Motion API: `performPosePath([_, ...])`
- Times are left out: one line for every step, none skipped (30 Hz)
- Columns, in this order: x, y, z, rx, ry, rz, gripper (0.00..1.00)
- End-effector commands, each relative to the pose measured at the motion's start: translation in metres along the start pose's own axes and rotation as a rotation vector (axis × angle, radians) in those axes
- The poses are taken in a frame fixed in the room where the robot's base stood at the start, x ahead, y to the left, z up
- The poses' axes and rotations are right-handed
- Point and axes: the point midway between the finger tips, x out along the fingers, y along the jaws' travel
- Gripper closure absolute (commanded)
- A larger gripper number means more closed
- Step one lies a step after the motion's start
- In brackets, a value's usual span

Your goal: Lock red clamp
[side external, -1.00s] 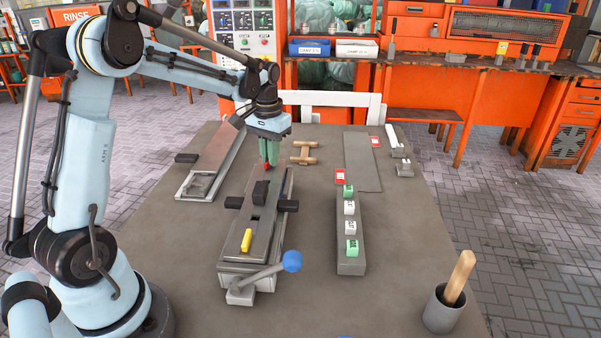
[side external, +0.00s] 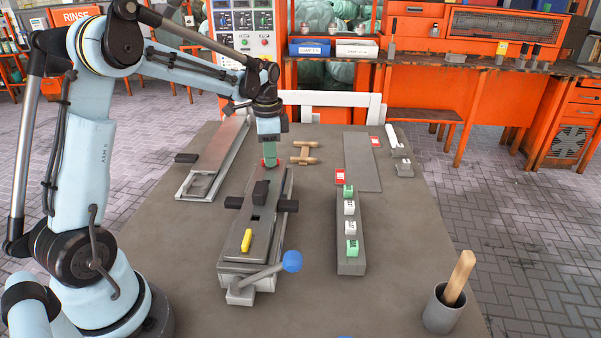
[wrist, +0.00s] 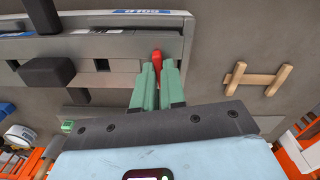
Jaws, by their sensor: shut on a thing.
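The red clamp (wrist: 156,56) shows between my gripper's green fingertips in the wrist view, at the end of the grey mould fixture. My gripper (wrist: 156,70) is shut on it. In the side view my gripper (side external: 270,163) points down at the far end of the fixture (side external: 262,215), and the clamp is mostly hidden there, with only a little red showing. A yellow clamp (side external: 247,240) lies on the near end of the fixture.
A lever with a blue knob (side external: 292,261) sticks out at the fixture's near end. A rail with green and white blocks (side external: 350,228) stands to the right. A wooden H-shaped piece (side external: 304,153) lies right of my gripper. A grey cup with a wooden handle (side external: 443,310) stands front right.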

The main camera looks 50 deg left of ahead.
Motion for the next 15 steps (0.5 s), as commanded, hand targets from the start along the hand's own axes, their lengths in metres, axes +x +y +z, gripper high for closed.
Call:
performPosePath([-0.0003,0.0001,0.0000,0.030,0.000,0.000,1.00])
performPosePath([-0.0003,0.0001,0.0000,0.048,0.000,0.000,1.00])
performPosePath([-0.0003,0.0001,0.0000,0.070,0.000,0.000,1.00])
performPosePath([-0.0003,0.0001,0.0000,0.084,0.000,0.000,1.00])
performPosePath([-0.0003,0.0001,0.0000,0.099,0.000,0.000,1.00])
performPosePath([-0.0003,0.0001,0.0000,0.115,0.000,0.000,1.00])
performPosePath([-0.0003,0.0001,0.0000,0.127,0.000,0.000,1.00])
performPosePath([-0.0003,0.0001,0.0000,0.136,0.000,0.000,1.00])
performPosePath([-0.0003,0.0001,0.0000,0.148,0.000,0.000,1.00])
performPosePath([-0.0003,0.0001,0.0000,0.157,0.000,0.000,1.00])
performPosePath([-0.0003,0.0001,0.0000,0.163,0.000,0.000,1.00])
performPosePath([-0.0003,0.0001,0.0000,0.170,0.000,0.000,1.00])
performPosePath([-0.0003,0.0001,0.0000,0.175,0.000,0.000,1.00])
performPosePath([-0.0003,0.0001,0.0000,0.179,0.000,0.000,1.00])
performPosePath([-0.0003,0.0001,0.0000,0.184,0.000,0.000,1.00])
